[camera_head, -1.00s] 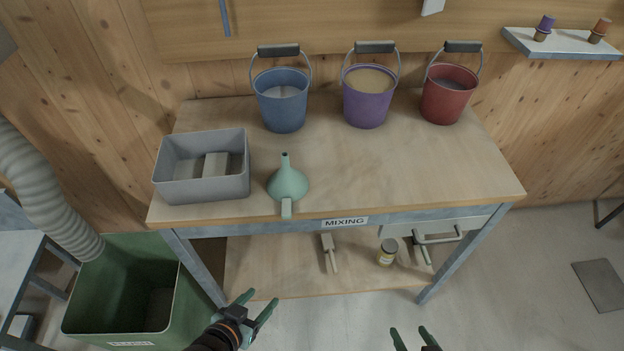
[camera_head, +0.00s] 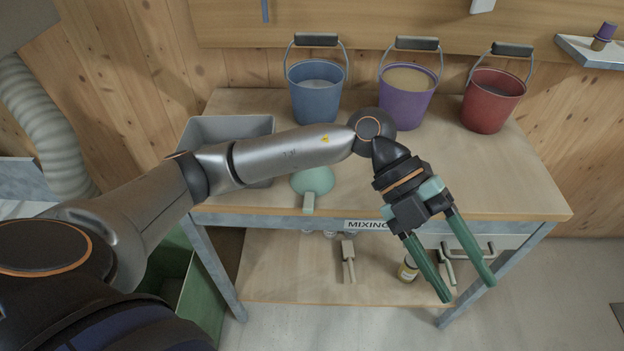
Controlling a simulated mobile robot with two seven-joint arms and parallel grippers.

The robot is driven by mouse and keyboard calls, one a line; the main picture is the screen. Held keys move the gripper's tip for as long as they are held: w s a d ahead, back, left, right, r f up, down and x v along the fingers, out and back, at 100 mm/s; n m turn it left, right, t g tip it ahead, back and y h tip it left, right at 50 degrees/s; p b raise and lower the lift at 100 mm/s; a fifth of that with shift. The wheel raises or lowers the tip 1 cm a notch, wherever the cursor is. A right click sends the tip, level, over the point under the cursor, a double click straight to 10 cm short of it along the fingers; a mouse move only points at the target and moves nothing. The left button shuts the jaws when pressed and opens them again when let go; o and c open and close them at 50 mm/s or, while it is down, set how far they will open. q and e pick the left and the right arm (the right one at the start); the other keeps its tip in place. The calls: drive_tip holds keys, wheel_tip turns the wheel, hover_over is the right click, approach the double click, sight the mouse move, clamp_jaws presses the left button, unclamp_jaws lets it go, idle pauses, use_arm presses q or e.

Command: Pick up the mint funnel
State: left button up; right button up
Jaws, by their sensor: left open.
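The mint funnel (camera_head: 313,182) lies upside down near the front edge of the mixing table, with its handle tab (camera_head: 309,202) pointing toward me at the edge. My left forearm passes in front of it and hides its spout and upper part. My left gripper (camera_head: 469,292) is open and empty. Its green fingers point down and to the right, in front of the table's right half, well to the right of the funnel. My right gripper is not in this view.
Blue (camera_head: 317,92), purple (camera_head: 406,98) and red (camera_head: 491,100) buckets stand along the back of the table (camera_head: 500,180). A grey bin (camera_head: 205,132) is left of the funnel, partly behind my arm. A brush and a jar (camera_head: 407,270) are on the lower shelf (camera_head: 300,280).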

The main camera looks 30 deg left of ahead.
use_arm(q)
drive_tip(key=w+a+f+n+t+y+b, duration=0.1)
drive_tip(key=w+a+f+t+y, duration=0.2)
drive_tip(key=w+a+y, duration=0.45)
drive_tip(key=w+a+r+n+t+y+b, duration=0.1)
drive_tip(key=w+a+r+n+t+y, duration=0.15)
drive_tip(key=a, duration=0.45)
drive_tip(key=w+a+r+n+t+y, duration=0.1)
drive_tip(key=a+r+n+y, duration=0.15)
drive_tip(key=a, duration=0.35)
drive_tip(key=w+a+r+n+t+y+b, duration=0.1)
drive_tip(key=a+r+n+y, duration=0.15)
drive_tip(key=a, duration=0.45)
drive_tip(key=shift+m, duration=0.45)
drive_tip(key=x, duration=1.1)
drive_tip(key=shift+s+a+f+p, duration=0.15)
drive_tip(key=shift+s+a+p, duration=0.1)
drive_tip(key=shift+p, duration=0.1)
drive_tip(key=shift+w+a+f, duration=0.15)
drive_tip(key=shift+w+f, duration=0.05)
drive_tip(key=shift+f, duration=0.35)
drive_tip(key=c, duration=0.5)
clamp_jaws()
